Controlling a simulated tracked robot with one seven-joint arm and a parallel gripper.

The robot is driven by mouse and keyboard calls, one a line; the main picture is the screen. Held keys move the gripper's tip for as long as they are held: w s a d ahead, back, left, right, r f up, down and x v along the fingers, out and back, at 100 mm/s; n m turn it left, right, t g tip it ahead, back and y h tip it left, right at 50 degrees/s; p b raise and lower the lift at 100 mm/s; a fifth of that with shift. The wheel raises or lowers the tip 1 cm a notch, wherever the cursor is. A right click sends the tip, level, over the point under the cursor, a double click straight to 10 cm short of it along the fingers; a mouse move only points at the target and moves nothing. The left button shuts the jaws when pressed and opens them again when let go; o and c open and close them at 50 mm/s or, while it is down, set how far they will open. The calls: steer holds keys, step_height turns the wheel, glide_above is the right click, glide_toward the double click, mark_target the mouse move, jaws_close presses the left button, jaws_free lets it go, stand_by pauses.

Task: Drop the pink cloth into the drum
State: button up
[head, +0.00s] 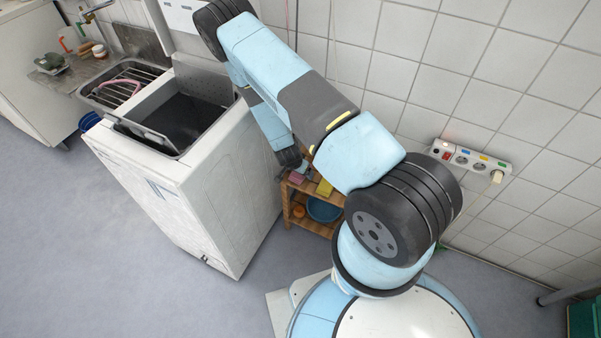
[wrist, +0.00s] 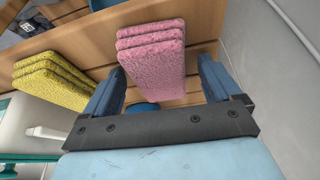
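The pink cloth (wrist: 150,48) is a folded, layered stack on a slatted wooden shelf. It also shows small in the head view (head: 299,177), just below my gripper (head: 292,160). In the wrist view my gripper (wrist: 162,66) is open, its two blue fingers spread on either side of the pink cloth's near part. A gap shows on the right; on the left the finger is close to the cloth, and I cannot tell if they touch. The drum (head: 180,122) is the dark opening in the top of the white washing machine (head: 165,180), left of the shelf.
A folded yellow cloth (wrist: 52,80) lies left of the pink one on the wooden shelf (head: 290,205). A blue bowl (head: 323,209) and an orange item (head: 298,211) sit lower down. A tiled wall with a power strip (head: 470,158) stands behind. Open floor lies in front of the washer.

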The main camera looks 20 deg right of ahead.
steer(key=c, duration=1.1)
steer(key=shift+r, duration=0.1)
